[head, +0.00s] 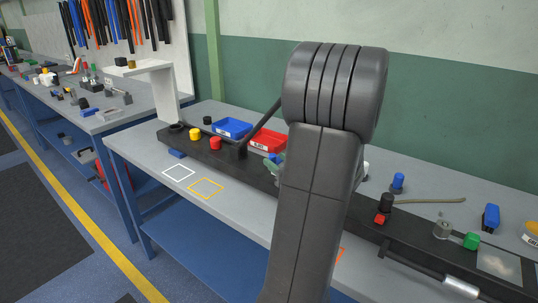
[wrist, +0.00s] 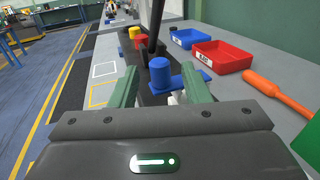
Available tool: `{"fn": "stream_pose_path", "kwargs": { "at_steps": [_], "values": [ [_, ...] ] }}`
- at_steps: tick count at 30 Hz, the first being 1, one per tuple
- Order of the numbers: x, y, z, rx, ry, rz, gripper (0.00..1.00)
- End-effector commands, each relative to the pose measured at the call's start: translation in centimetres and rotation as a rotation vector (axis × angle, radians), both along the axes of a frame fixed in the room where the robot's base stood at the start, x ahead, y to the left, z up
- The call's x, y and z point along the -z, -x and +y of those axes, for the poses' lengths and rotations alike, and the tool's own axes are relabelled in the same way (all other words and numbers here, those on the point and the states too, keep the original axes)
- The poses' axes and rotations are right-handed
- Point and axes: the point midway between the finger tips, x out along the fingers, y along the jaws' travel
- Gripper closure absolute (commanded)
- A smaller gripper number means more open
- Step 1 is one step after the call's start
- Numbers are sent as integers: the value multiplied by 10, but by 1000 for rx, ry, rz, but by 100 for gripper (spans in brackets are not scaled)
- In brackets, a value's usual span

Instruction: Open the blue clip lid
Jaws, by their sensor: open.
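A blue piece with a rounded upright top (wrist: 161,76) is between the green fingers of my open gripper (wrist: 160,88) in the wrist view. I cannot tell whether this piece is the clip lid. Its lower part is hidden by my gripper body. In the head view my dark arm covers most of this place, and only a bit of green finger (head: 278,168) shows at its left edge. Other blue pieces on the bench are a small upright one (head: 397,183) and a blocky one (head: 490,217) at the right. No contact with my fingers is clear.
A dark rail (head: 200,149) along the bench bears yellow (head: 195,134) and red (head: 215,143) knobs and a black lever (head: 262,122). A blue tray (head: 232,128) and red tray (wrist: 221,57) stand behind. An orange-handled tool (wrist: 277,91) lies right of my gripper.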

Motion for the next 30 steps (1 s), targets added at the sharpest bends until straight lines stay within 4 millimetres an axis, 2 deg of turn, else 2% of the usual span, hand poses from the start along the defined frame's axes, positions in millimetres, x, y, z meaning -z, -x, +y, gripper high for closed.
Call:
{"fn": "stream_pose_path", "kwargs": {
  "at_steps": [3,9,20,27,30],
  "values": [
    [0,-17,14,-4,1,1,57],
    [0,-35,26,-1,1,0,57],
    [0,-39,29,-1,1,-1,57],
    [0,-39,29,-1,1,0,100],
    [0,-39,29,-1,1,0,100]
  ]
}}
